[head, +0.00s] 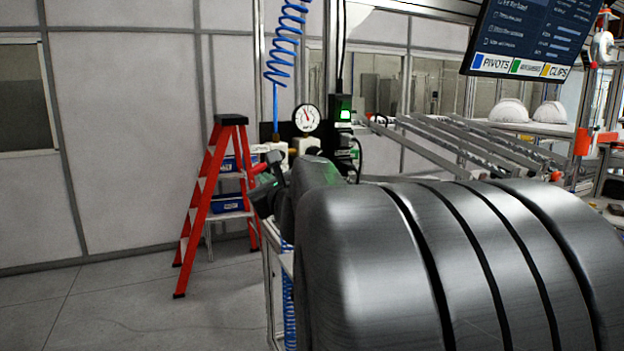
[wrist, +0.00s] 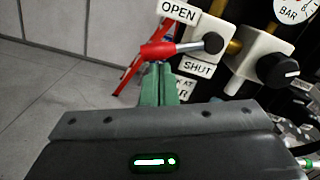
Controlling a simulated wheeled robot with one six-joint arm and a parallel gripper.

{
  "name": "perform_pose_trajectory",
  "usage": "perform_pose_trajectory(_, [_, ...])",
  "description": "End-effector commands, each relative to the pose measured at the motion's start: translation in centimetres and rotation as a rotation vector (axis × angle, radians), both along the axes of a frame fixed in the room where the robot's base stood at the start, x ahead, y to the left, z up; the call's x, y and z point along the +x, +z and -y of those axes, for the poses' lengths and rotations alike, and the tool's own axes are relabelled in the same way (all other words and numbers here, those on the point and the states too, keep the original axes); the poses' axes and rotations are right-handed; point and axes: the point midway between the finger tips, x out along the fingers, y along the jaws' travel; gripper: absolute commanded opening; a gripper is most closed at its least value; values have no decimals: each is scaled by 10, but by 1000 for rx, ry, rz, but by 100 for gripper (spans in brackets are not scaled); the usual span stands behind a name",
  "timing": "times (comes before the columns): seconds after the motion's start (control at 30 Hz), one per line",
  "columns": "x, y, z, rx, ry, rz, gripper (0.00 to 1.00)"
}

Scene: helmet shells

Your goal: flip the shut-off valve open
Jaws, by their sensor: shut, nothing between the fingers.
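The shut-off valve's lever has a red grip (wrist: 158,50) on a thin metal rod that runs to a dark round pivot on a white block (wrist: 202,28). The lever points left, lying between the OPEN label (wrist: 178,10) above and the SHUT label (wrist: 198,69) below. My gripper (wrist: 164,70) has green fingers, shut and empty, with the tips just below the red grip; I cannot tell if they touch it. In the head view my arm hides most of the valve, and a bit of red shows by my gripper (head: 264,182).
A second white block with a black knob (wrist: 278,69) sits right of the valve. A pressure gauge (head: 306,118) is above, with a coiled blue hose (head: 285,45) beside it. A red stepladder (head: 208,195) stands behind left. Floor at left is clear.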

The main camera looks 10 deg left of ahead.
Motion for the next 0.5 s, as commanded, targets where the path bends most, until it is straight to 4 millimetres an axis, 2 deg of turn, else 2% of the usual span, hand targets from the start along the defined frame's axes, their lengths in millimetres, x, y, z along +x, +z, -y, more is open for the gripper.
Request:
perform_pose_trajectory(0.2, [-5,12,-7,152,1,-102,0])
perform_pose_trajectory(0.5, [-8,20,-11,146,0,-97,0])
